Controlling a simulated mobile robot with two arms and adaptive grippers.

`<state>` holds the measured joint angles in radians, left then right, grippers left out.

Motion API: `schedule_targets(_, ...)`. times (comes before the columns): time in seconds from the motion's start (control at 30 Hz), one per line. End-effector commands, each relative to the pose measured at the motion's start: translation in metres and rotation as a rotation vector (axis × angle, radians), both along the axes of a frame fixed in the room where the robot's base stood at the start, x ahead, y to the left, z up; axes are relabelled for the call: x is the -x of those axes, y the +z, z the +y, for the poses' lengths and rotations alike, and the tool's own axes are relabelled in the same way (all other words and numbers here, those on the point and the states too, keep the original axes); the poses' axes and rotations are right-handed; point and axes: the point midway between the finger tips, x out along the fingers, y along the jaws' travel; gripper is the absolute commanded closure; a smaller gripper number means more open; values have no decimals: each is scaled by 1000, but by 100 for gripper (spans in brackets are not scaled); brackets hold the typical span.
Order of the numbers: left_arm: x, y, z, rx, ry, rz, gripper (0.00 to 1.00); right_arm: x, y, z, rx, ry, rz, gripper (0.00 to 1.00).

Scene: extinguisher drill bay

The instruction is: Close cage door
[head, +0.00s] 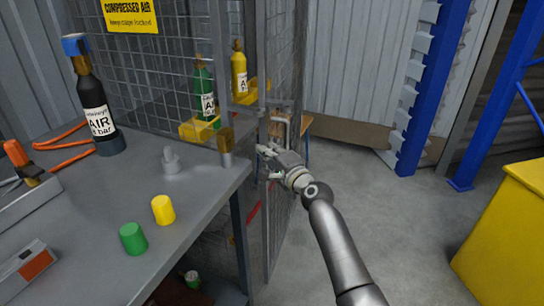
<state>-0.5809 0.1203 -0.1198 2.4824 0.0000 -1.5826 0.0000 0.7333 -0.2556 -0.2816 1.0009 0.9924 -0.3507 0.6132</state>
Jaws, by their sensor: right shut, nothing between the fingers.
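The cage door (283,219) is a grey wire-mesh panel in a metal frame, seen steeply from the side, just right of the workbench. It appears to stand at an angle to the cage's mesh front (150,62); I cannot tell exactly how far open it is. A grey bar handle (282,121) shows on it. My right gripper (262,160) is shut and empty, at the door just below the handle. Its fingers point left; whether they touch the door is unclear. My left gripper is not in view.
The grey workbench (85,195) fills the left, holding a black air cylinder (92,105), a yellow cap (163,210) and a green cap (133,238). Green (204,90) and yellow (239,72) cylinders stand at the cage. A yellow cabinet (510,230) is at right; floor between is clear.

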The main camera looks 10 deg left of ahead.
Motion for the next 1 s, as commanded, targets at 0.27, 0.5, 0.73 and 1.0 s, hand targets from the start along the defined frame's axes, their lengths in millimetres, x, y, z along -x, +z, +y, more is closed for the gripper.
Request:
schedule_targets(0.27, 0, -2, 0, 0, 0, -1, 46, -3, 0, 3, 0, 0, 0, 100)
schedule_targets(0.5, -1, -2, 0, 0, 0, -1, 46, -3, 0, 3, 0, 0, 0, 100)
schedule_targets(0.73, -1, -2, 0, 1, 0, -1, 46, -3, 0, 3, 0, 0, 0, 100)
schedule_targets(1.0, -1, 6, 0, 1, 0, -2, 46, 5, 2, -6, 0, -2, 0, 100)
